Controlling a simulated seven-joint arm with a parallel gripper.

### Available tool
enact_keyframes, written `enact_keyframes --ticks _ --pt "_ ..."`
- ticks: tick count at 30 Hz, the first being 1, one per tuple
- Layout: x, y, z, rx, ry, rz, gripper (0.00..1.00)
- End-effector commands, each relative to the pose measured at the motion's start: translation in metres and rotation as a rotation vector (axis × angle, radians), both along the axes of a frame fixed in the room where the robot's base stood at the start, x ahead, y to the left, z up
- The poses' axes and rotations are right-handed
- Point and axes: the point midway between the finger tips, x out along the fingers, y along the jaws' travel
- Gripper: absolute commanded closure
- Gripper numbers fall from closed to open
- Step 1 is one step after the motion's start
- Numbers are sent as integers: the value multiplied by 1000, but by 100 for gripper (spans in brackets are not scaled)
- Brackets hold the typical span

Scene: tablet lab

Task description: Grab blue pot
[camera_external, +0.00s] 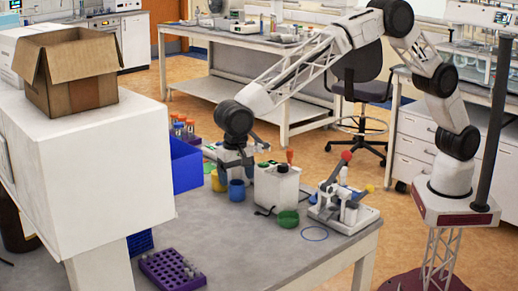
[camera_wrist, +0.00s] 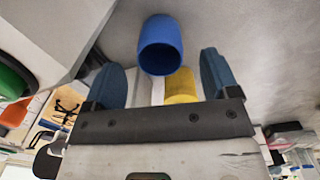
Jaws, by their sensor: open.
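The blue pot (camera_external: 237,191) stands on the grey table, left of a white box-shaped container. In the wrist view the blue pot (camera_wrist: 160,38) lies ahead of the gap between my fingers, its open mouth toward the camera. The yellow pot (camera_external: 218,182) stands just left of the blue one; in the wrist view the yellow pot (camera_wrist: 181,86) shows between my fingers, below the blue pot. My gripper (camera_external: 236,164) is above and just behind the pots. In the wrist view my gripper (camera_wrist: 161,66) is open with its blue fingers apart. I cannot tell the exact height gap.
The white container (camera_external: 276,187) stands close on the right of the blue pot. A green pot (camera_external: 287,218) and a white device with coloured knobs (camera_external: 344,205) are further right. A blue bin (camera_external: 186,165) is on the left, and a purple rack (camera_external: 172,270) is near the front.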

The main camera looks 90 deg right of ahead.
Motion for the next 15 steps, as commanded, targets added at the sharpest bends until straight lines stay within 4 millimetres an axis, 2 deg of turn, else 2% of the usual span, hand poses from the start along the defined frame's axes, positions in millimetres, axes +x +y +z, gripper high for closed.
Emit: enact_keyframes --ticks 9,15 --pt "0 -1 -35 0 0 0 19" --pt "0 -1 -40 0 0 0 19"
